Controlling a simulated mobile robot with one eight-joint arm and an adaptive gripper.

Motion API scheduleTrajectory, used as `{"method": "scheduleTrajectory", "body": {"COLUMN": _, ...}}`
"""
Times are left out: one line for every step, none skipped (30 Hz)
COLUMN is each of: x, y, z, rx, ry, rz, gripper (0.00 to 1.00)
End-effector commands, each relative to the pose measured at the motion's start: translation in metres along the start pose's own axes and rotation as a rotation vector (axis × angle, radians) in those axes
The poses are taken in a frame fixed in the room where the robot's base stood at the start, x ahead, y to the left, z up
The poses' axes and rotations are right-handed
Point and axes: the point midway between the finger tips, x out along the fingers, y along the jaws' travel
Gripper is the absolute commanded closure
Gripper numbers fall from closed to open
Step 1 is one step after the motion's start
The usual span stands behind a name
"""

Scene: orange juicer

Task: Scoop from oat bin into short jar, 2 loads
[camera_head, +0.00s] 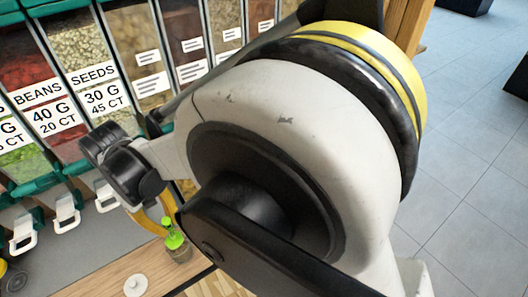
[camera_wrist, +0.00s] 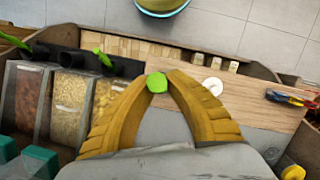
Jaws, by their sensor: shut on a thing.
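My gripper (camera_wrist: 159,84) has its yellow fingers closed at the tips on a green thing (camera_wrist: 157,82), which looks like a scoop's handle. In the head view the green thing (camera_head: 174,240) is just below the yellow fingers, above a wooden counter. A small clear, brownish part (camera_head: 181,254) shows under it; I cannot tell whether this is a scoop bowl or a jar. Clear bins stand at the left, but only the beans bin (camera_head: 58,105) and seeds bin (camera_head: 98,85) have readable names. I cannot single out the oat bin or the short jar. My arm hides much of the head view.
A white disc (camera_wrist: 212,87) lies on the wooden counter (camera_wrist: 250,98). Several small pale-topped things stand behind it, and coloured tools (camera_wrist: 288,98) lie at the right. Other green handles (camera_wrist: 104,57) stick out by black cylinders near the bins. A teal-rimmed round thing (camera_wrist: 163,12) is beyond the counter.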

Motion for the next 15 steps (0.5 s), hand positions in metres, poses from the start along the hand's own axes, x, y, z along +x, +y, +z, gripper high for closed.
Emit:
{"method": "scheduleTrajectory", "body": {"x": 0.0, "y": 0.0, "z": 0.0, "rx": 0.0, "ry": 0.0, "rz": 0.0, "gripper": 1.0}}
{"method": "scheduleTrajectory", "body": {"x": 0.0, "y": 0.0, "z": 0.0, "rx": 0.0, "ry": 0.0, "rz": 0.0, "gripper": 1.0}}
{"method": "scheduleTrajectory", "body": {"x": 0.0, "y": 0.0, "z": 0.0001, "rx": 0.0, "ry": 0.0, "rz": 0.0, "gripper": 1.0}}
{"method": "scheduleTrajectory", "body": {"x": 0.0, "y": 0.0, "z": 0.0, "rx": 0.0, "ry": 0.0, "rz": 0.0, "gripper": 1.0}}
{"method": "scheduleTrajectory", "body": {"x": 0.0, "y": 0.0, "z": 0.0, "rx": 0.0, "ry": 0.0, "rz": 0.0, "gripper": 1.0}}
{"method": "scheduleTrajectory", "body": {"x": 0.0, "y": 0.0, "z": 0.0, "rx": 0.0, "ry": 0.0, "rz": 0.0, "gripper": 1.0}}
{"method": "scheduleTrajectory", "body": {"x": 0.0, "y": 0.0, "z": 0.0, "rx": 0.0, "ry": 0.0, "rz": 0.0, "gripper": 1.0}}
{"method": "scheduleTrajectory", "body": {"x": 0.0, "y": 0.0, "z": 0.0001, "rx": 0.0, "ry": 0.0, "rz": 0.0, "gripper": 1.0}}
{"method": "scheduleTrajectory", "body": {"x": -0.0001, "y": -0.0001, "z": 0.0001, "rx": 0.0, "ry": 0.0, "rz": 0.0, "gripper": 1.0}}
{"method": "scheduleTrajectory", "body": {"x": -0.0005, "y": -0.0001, "z": 0.0004, "rx": 0.0, "ry": 0.0, "rz": 0.0, "gripper": 1.0}}
{"method": "scheduleTrajectory", "body": {"x": -0.0012, "y": -0.0002, "z": 0.0009, "rx": 0.0, "ry": 0.0, "rz": 0.0, "gripper": 1.0}}
{"method": "scheduleTrajectory", "body": {"x": -0.0025, "y": -0.0005, "z": 0.0019, "rx": 0.0, "ry": 0.0, "rz": 0.0, "gripper": 1.0}}
{"method": "scheduleTrajectory", "body": {"x": -0.004, "y": -0.0007, "z": 0.0029, "rx": 0.0, "ry": 0.0, "rz": 0.0, "gripper": 1.0}}
{"method": "scheduleTrajectory", "body": {"x": -0.0058, "y": -0.0011, "z": 0.0043, "rx": 0.0, "ry": 0.0, "rz": 0.0, "gripper": 1.0}}
{"method": "scheduleTrajectory", "body": {"x": -0.0086, "y": -0.0016, "z": 0.0065, "rx": 0.0, "ry": 0.0, "rz": 0.0, "gripper": 1.0}}
